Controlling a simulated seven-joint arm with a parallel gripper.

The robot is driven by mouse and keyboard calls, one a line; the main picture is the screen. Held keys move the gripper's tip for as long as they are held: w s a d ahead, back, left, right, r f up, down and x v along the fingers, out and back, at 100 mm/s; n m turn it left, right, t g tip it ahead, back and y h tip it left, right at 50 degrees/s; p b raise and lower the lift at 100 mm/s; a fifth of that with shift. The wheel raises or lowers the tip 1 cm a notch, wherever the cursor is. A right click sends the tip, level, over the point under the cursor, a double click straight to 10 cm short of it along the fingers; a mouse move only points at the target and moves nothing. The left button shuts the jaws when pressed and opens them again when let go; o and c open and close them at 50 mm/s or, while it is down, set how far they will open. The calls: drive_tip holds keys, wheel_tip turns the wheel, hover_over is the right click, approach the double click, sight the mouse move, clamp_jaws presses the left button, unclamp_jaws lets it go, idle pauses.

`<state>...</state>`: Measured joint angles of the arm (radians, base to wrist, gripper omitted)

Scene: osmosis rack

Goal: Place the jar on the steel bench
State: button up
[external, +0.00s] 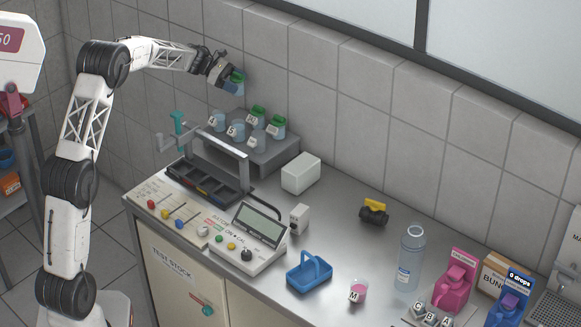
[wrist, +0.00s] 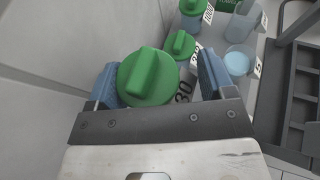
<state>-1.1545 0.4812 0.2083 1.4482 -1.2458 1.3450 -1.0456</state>
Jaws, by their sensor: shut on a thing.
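My gripper (external: 228,84) is shut on a jar with a green lid (external: 238,76), high above the back left of the bench near the tiled wall. In the wrist view the ridged green lid of the held jar (wrist: 149,77) sits between the blue finger pads of my gripper (wrist: 158,82). A label reading 30 shows beside the lid; most of the jar's body is hidden below it. The steel bench (external: 335,235) runs along the wall from left to lower right.
Below the gripper, a grey stepped stand (external: 262,162) holds several jars, some green-lidded. A dark rack with a frame (external: 208,178), a white box (external: 300,174), a meter (external: 248,238), a blue basket (external: 309,272) and a bottle (external: 410,258) stand on the bench. The middle back has free room.

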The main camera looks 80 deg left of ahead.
sight(236, 79)
drive_tip(key=shift+r, duration=0.55)
wheel_tip(236, 79, up, 4)
drive_tip(key=w+d+m+g+h, duration=0.2)
drive_tip(key=w+d, duration=1.3)
drive_tip(key=d, duration=0.3)
drive_tip(key=w+d+m+g+h, duration=0.2)
drive_tip(key=w+d+m+h, duration=0.1)
drive_tip(key=w+d, duration=1.1)
drive_tip(key=d, duration=0.4)
drive_tip(key=shift+w+d, duration=0.3)
drive_tip(key=shift+w, duration=0.05)
drive_tip(key=w+d, duration=0.1)
drive_tip(key=d, duration=0.4)
drive_tip(key=w+d+m+g+h, duration=0.1)
drive_tip(key=w+d, duration=0.1)
drive_tip(key=d, duration=0.3)
drive_tip(key=w+d+m+g, duration=0.1)
drive_tip(key=w+d, duration=0.1)
drive_tip(key=d, duration=0.3)
drive_tip(key=shift+w+d+h, duration=0.25)
drive_tip(key=shift+d+h, duration=0.1)
drive_tip(key=shift+h, duration=0.05)
drive_tip(key=w+d+m+g, duration=0.2)
drive_tip(key=w+d, duration=0.1)
drive_tip(key=d, duration=1)
drive_tip(key=shift+h, duration=0.4)
drive_tip(key=shift+s+f, duration=0.15)
drive_tip(key=shift+f, duration=2.9)
drive_tip(key=shift+s+f, duration=0.1)
drive_tip(key=shift+f, duration=2.9)
